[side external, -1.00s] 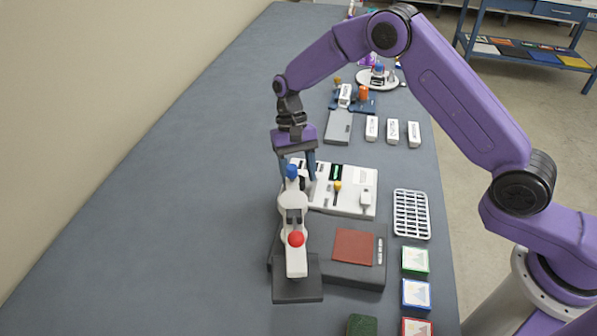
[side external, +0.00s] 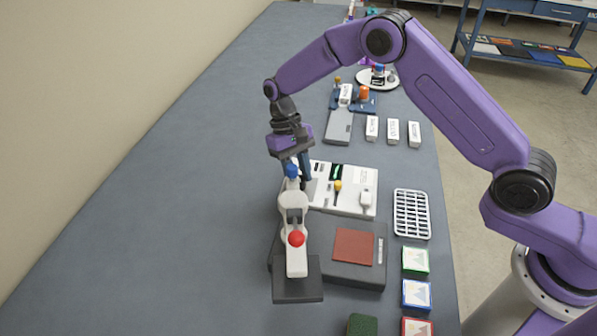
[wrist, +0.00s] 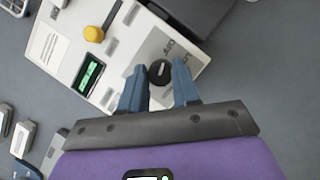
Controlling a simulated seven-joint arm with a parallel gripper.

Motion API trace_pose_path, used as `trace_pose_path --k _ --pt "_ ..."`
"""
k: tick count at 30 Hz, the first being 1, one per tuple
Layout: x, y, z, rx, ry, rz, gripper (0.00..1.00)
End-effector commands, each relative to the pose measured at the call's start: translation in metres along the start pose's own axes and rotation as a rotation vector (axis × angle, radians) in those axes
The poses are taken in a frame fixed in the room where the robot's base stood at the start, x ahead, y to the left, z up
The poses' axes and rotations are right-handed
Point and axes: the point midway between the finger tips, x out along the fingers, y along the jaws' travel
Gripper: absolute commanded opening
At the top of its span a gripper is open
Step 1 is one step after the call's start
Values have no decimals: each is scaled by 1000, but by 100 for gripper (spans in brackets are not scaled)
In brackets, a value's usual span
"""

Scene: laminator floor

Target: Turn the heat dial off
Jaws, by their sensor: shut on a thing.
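The heat dial (wrist: 160,72) is a round black knob with a pale pointer mark, on the white laminator panel (wrist: 75,30) near its corner. In the side view my gripper (side external: 298,172) reaches down to the left end of the white panel (side external: 345,200).
A white press with a red knob (side external: 296,238) stands just in front of my gripper. A yellow-knobbed lever (side external: 338,186) and a green display (wrist: 90,72) are on the panel. A white rack (side external: 412,214) lies to the right. The table at left is clear.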

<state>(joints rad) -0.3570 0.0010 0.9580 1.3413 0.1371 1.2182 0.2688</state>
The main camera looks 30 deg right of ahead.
Motion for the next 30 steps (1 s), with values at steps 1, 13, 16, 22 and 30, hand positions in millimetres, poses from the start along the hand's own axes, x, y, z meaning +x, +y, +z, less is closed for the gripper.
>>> trace_pose_path --k 1,13,16,22,30 --pt "-1 0 0 -3 1 1 0" --pt "-1 0 0 -1 1 0 55" --pt "0 0 0 0 1 0 55" --pt "-11 0 -1 0 4 -1 55" --pt "-62 0 -1 0 7 -2 55"
